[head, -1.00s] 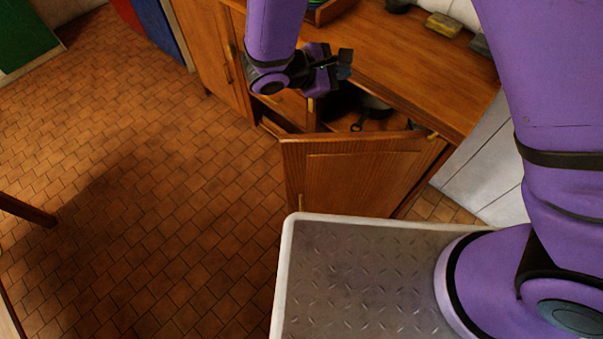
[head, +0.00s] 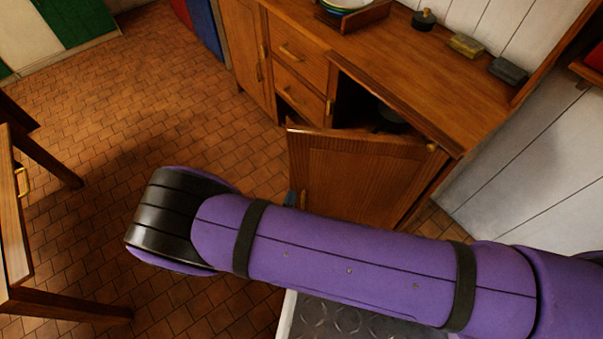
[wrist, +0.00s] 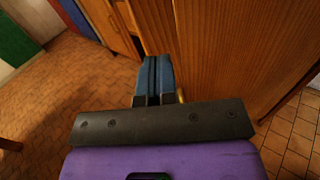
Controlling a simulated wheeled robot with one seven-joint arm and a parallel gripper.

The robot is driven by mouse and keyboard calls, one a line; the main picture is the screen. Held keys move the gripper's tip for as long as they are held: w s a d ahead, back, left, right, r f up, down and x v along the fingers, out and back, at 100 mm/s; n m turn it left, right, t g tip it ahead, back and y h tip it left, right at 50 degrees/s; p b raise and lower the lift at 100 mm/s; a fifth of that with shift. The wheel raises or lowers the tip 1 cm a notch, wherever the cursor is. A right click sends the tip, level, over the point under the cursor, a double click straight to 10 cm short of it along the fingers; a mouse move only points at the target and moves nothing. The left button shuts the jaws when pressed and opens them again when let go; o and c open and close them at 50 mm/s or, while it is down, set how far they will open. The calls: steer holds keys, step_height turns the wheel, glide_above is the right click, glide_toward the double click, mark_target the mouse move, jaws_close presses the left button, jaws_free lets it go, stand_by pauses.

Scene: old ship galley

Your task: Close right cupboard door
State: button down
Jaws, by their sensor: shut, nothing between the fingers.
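The right cupboard door (head: 350,175) is a brown wooden panel, swung wide open from its hinge at the right end of the counter. Its outer face also fills the right of the wrist view (wrist: 235,50). In the head view my arm covers the door's lower part and most of my gripper; a bit of blue finger (head: 291,198) shows by the door's left edge. In the wrist view my gripper (wrist: 158,62) is shut and empty, its blue fingers close to the door's outer face near its free edge. Contact cannot be told. A brass handle (wrist: 181,96) shows beside the fingers.
The open cupboard (head: 355,105) holds a dark pan (head: 391,118). Drawers (head: 300,75) lie left of it. The counter (head: 425,75) bears a plate rack (head: 352,14) and small items. A wooden table (head: 15,215) stands at left; tiled floor between is clear.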

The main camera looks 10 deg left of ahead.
mark_target(299, 161)
steer(key=w, duration=0.4)
steer(key=w+f+n+y, duration=0.1)
steer(key=w, duration=0.3)
steer(key=w+f+y, duration=0.1)
steer(key=w, duration=0.2)
steer(key=shift+w+a+f+n, duration=0.25)
steer(key=shift+w+a+n, duration=0.15)
